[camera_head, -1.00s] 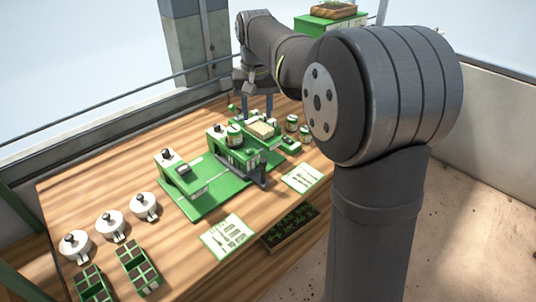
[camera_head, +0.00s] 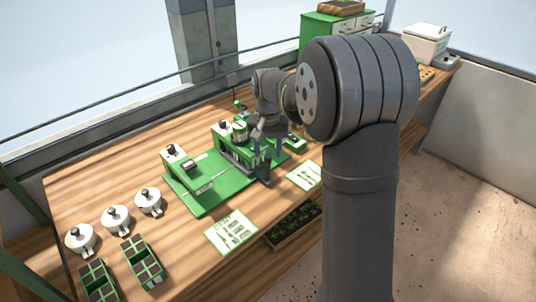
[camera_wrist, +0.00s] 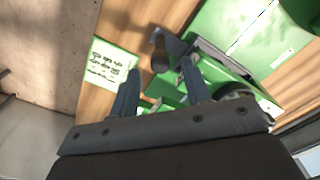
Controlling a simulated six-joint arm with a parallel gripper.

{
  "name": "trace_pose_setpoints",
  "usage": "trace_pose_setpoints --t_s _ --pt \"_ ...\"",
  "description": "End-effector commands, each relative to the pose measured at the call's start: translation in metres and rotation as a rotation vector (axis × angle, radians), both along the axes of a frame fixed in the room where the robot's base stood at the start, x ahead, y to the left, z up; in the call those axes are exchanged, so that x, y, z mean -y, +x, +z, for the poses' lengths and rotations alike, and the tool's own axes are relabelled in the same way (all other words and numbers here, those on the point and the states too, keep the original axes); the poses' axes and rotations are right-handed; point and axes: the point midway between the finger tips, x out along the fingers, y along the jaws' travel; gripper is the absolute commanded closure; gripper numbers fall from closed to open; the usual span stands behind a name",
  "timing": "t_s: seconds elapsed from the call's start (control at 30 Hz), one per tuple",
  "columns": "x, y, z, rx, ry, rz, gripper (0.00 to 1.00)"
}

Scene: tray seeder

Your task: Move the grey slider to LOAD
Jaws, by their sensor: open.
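The green tray seeder (camera_head: 205,187) stands on the wooden table. A dark grey part with an upright handle, apparently the grey slider (camera_head: 264,172), sits at its front right edge. In the wrist view this slider (camera_wrist: 160,54) shows as a dark rounded handle on a grey bracket, just beyond my fingertips and roughly in line with the gap between them. My gripper (camera_head: 268,152) is open and empty, pointing down above the right part of the seeder; its two bluish fingers also show in the wrist view (camera_wrist: 160,72). No LOAD mark is legible.
A printed card (camera_wrist: 110,65) lies beside the slider. Another card (camera_head: 231,232) lies at the table's front edge. Several white lidded pots and green cell trays (camera_head: 142,262) stand at the left. A planted box (camera_head: 292,227) sits below the front edge.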

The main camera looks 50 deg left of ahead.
Motion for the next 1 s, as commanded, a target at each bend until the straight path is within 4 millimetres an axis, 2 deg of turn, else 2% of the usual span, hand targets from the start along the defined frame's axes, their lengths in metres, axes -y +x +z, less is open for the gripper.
trace_pose_setpoints --t_s 0.1,0.2,0.53,0.77,0.93,1.0 --pt "0.000 0.000 -0.015 -0.001 -0.001 0.000 0.56" --pt "0.000 0.000 -0.021 -0.001 -0.001 0.000 0.56" --pt "0.000 0.000 -0.024 0.001 0.001 0.000 0.56" --pt "0.000 0.000 -0.024 0.001 0.001 0.000 1.00" --pt "0.000 -0.001 -0.024 0.000 0.000 0.001 1.00" --pt "-0.001 -0.008 -0.024 0.000 0.000 0.002 1.00"
